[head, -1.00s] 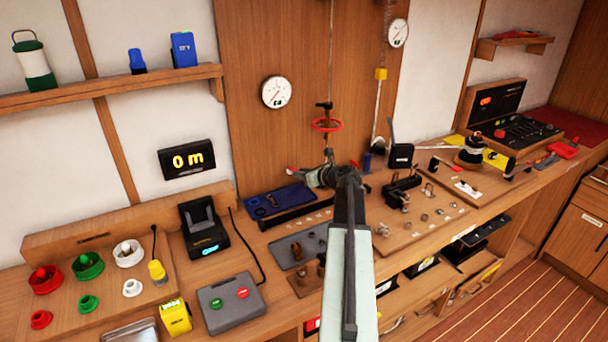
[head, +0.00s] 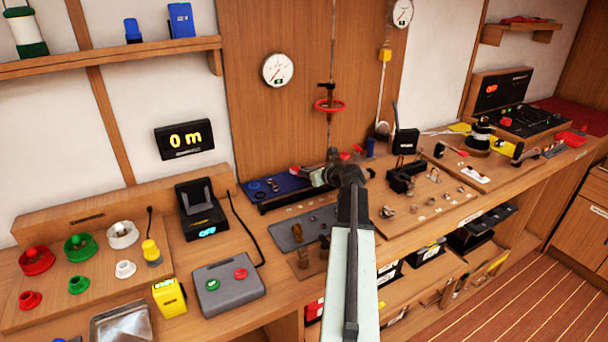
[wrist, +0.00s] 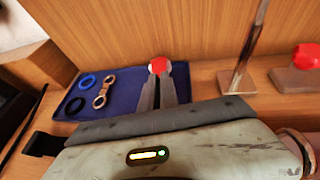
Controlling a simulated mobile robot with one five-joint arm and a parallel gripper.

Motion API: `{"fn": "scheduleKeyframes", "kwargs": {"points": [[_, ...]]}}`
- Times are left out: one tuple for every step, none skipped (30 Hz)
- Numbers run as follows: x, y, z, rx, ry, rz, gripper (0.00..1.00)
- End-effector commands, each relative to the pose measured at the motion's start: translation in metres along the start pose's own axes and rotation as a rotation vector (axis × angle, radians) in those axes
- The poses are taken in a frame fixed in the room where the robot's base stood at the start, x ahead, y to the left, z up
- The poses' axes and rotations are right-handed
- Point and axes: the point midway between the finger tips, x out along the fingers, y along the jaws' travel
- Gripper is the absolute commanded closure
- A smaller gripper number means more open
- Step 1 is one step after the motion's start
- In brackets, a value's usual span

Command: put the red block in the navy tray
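The red block (head: 294,169) is at the tip of my gripper (head: 305,173). In the wrist view the red block (wrist: 158,65) sits between the ends of the two grey fingers (wrist: 160,84), which close in on it. The navy tray (head: 288,192) lies on the bench against the back panel. In the wrist view the navy tray (wrist: 130,92) is behind and below the fingers, with the block over its back right part. The fingers hide part of the tray. The gap between block and tray floor is hard to judge.
The tray holds a blue ring (wrist: 87,81), a dark ring (wrist: 76,105) and a brass fitting (wrist: 104,91) at its left. A grey tray (head: 285,238) lies in front. A vertical rod with a red handwheel (head: 328,105) stands close behind my gripper.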

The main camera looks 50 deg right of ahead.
Motion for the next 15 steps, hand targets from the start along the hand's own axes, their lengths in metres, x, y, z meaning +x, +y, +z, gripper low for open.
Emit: {"fn": "scheduleKeyframes", "kwargs": {"points": [[-0.0002,-0.0002,0.0004,0.0,0.0,0.0,1.0],[-0.0002,-0.0002,0.0003,0.0,0.0,0.0,1.0],[-0.0001,-0.0002,0.0001,0.0,0.0,0.0,1.0],[-0.0001,-0.0003,-0.0002,0.0,0.0,0.0,1.0],[0.0001,-0.0003,-0.0006,0.0,0.0,0.0,1.0],[0.0003,-0.0004,-0.0012,0.0,0.0,0.0,1.0],[0.0005,-0.0004,-0.0018,0.0,0.0,-0.001,1.0],[0.0008,-0.0005,-0.0024,0.0,0.0,-0.001,1.0],[0.0011,-0.0005,-0.0033,0.0,0.0,-0.001,1.0],[0.0013,-0.0006,-0.004,0.0,0.0,-0.001,1.0],[0.0015,-0.0006,-0.0047,0.0,0.0,-0.001,1.0],[0.0018,-0.0006,-0.0055,0.0,0.0,-0.001,1.0],[0.002,-0.0006,-0.0062,0.0,0.001,-0.001,1.0],[0.0022,-0.0007,-0.0069,0.0,0.001,-0.001,1.0],[0.0025,-0.0007,-0.0077,0.0,0.001,-0.001,1.0]]}}
